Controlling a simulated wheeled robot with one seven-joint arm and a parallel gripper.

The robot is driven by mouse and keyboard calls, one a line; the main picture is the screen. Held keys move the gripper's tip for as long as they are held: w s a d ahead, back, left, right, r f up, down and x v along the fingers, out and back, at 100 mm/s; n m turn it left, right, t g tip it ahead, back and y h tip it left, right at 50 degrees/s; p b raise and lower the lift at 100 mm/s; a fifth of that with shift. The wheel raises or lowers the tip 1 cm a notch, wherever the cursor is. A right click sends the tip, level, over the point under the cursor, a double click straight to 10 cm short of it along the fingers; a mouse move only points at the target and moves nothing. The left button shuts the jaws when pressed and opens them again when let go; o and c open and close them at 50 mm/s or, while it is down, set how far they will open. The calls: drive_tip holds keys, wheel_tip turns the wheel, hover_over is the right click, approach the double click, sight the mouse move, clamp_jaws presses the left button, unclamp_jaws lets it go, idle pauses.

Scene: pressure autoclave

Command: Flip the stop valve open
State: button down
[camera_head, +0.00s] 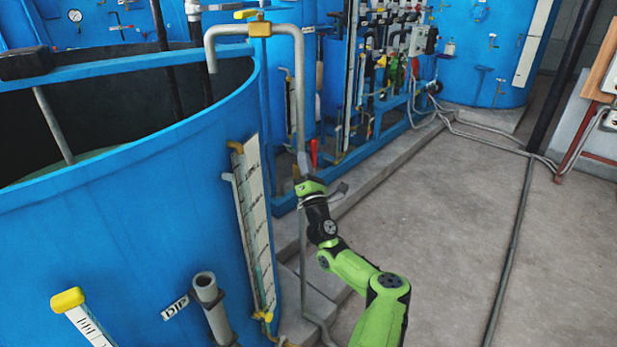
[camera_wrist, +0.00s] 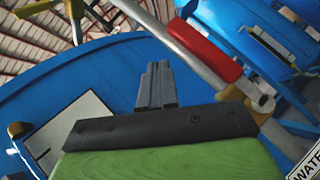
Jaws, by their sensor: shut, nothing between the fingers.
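The stop valve's red handle (camera_wrist: 203,46) shows large in the wrist view, slanting from upper left to lower right. It joins a brass-coloured valve body (camera_wrist: 262,98) at its lower right end, beside a grey pipe. In the head view a small red handle (camera_head: 314,152) stands nearly upright just above and right of my gripper (camera_head: 303,165). In the wrist view my gripper (camera_wrist: 157,85) is shut, its grey fingers together with nothing between them. The red handle lies just to the right of and beyond the fingertips. I cannot tell whether they touch.
A large open blue tank (camera_head: 130,210) fills the left, with a scale board (camera_head: 255,225) on its side. A bent grey pipe (camera_head: 298,90) comes down near my gripper. Blue frames with many valves stand behind. The concrete floor (camera_head: 440,235) at right is clear.

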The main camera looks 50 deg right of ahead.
drive_tip(key=s+a, duration=0.6)
drive_tip(key=a, duration=0.3)
drive_tip(key=shift+s+r+p, duration=0.15)
drive_tip(key=shift+s+p, duration=0.1)
drive_tip(key=shift+p, duration=0.1)
